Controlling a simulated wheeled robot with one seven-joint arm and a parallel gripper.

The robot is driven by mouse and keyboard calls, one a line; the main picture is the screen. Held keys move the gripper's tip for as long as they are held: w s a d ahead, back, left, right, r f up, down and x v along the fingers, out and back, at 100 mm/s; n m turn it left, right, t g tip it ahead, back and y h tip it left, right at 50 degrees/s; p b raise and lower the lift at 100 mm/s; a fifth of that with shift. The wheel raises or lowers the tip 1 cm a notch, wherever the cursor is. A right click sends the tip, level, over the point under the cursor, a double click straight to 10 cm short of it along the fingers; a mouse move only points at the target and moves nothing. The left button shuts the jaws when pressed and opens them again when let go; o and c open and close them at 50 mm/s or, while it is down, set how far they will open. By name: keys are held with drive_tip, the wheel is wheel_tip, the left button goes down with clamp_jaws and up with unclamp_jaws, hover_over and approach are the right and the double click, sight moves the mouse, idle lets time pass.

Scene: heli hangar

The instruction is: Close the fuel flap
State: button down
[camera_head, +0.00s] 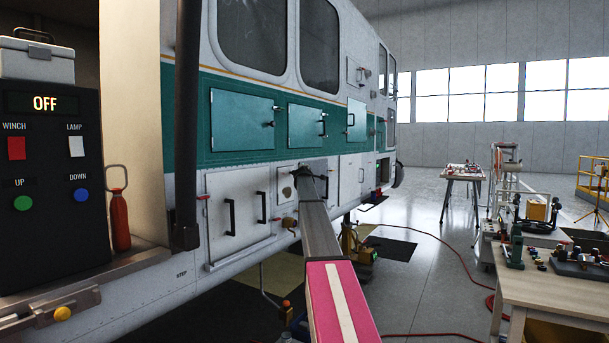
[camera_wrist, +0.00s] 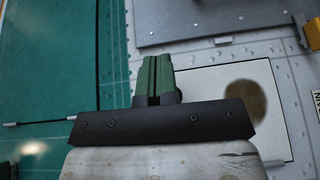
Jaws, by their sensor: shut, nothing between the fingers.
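My gripper (camera_head: 299,170) is at the end of my outstretched arm, against the helicopter's side, just below the teal band. In the wrist view its green fingers (camera_wrist: 154,72) are together, with nothing between them. They overlap the edge of a pale square panel (camera_wrist: 280,110) with a dark round spot, which also shows in the head view (camera_head: 287,189). Beside it is a grey plate (camera_wrist: 210,18), seen in the head view (camera_head: 320,166) right of the gripper. I cannot tell which of these is the fuel flap, how far it stands open, or whether the fingers touch it.
Teal hatches (camera_head: 240,119) with latches lie above, and white doors (camera_head: 240,210) with black handles to the left. A red-handled valve (camera_head: 289,222) is below. A winch control box (camera_head: 50,180) is near left. A workbench (camera_head: 555,290) stands at right; the floor between is mostly clear.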

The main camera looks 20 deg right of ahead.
drive_tip(key=s+d, duration=0.7)
drive_tip(key=s, duration=0.1)
drive_tip(key=s+a+f+m+g+y, duration=0.1)
drive_tip(key=s+a+f+m+g, duration=0.1)
drive_tip(key=s+a+f, duration=0.85)
drive_tip(key=s+a+f+m+g+y, duration=0.2)
drive_tip(key=s+a+f+m+g, duration=0.3)
drive_tip(key=f, duration=1)
drive_tip(key=s+a+f+y, duration=0.1)
drive_tip(key=s+a+f, duration=0.5)
drive_tip(key=a+f, duration=0.5)
drive_tip(key=s+a+f+m+g+y, duration=0.1)
drive_tip(key=s+a+f, duration=0.4)
drive_tip(key=s, duration=0.7)
drive_tip(key=s+a+f+m+g+y, duration=0.1)
drive_tip(key=s+a+f+m+g, duration=0.2)
drive_tip(key=s+f, duration=0.6)
drive_tip(key=s+a+f+m+g+y, duration=0.1)
drive_tip(key=s+a+f+g, duration=0.4)
drive_tip(key=s, duration=1.1)
drive_tip(key=shift+a+f+m, duration=0.6)
drive_tip(key=shift+a+f, duration=0.35)
